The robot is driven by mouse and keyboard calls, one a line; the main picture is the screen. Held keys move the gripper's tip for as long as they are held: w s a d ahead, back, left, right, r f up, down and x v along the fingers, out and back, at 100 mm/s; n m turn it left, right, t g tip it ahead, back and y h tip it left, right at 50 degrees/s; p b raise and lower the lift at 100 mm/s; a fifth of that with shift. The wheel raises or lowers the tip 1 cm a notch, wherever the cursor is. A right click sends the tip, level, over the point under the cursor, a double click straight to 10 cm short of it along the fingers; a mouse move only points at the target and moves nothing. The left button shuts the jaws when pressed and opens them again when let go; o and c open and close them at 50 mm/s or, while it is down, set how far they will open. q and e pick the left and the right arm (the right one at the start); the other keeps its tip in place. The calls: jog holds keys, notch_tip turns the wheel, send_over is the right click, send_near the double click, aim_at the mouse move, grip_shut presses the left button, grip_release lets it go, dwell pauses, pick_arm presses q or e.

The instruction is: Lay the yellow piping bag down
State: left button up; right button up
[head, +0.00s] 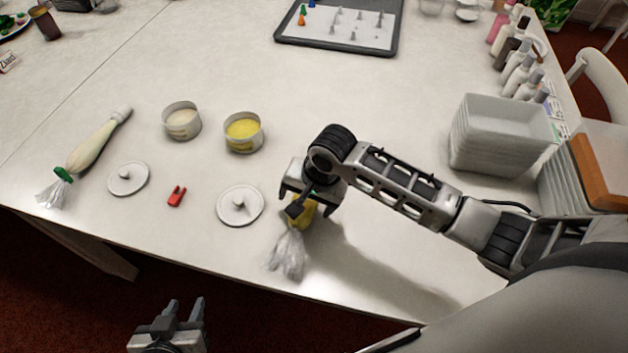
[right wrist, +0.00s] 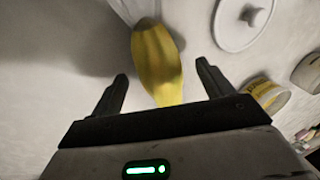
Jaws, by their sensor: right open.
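The yellow piping bag (head: 301,213) is on or just above the table near its front edge, its clear crumpled end (head: 288,255) toward the edge. My right gripper (head: 308,205) is over it and hides part of it. In the right wrist view the yellow bag (right wrist: 157,62) lies between the open fingers of my right gripper (right wrist: 163,85), with visible gaps on both sides. My left gripper (head: 183,312) is off the table's front edge, low in the head view, fingers apart and empty.
White lids (head: 240,206) (head: 128,178), a red clip (head: 177,196), a yellow-filled bowl (head: 244,132) and a cream-filled bowl (head: 181,120) stand left of my right gripper. A cream piping bag (head: 95,145) lies further left. Stacked white tubs (head: 500,135) stand right.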

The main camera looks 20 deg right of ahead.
jog(key=v, duration=1.5)
jog(key=shift+r, duration=0.2)
jog(key=shift+d, duration=0.1)
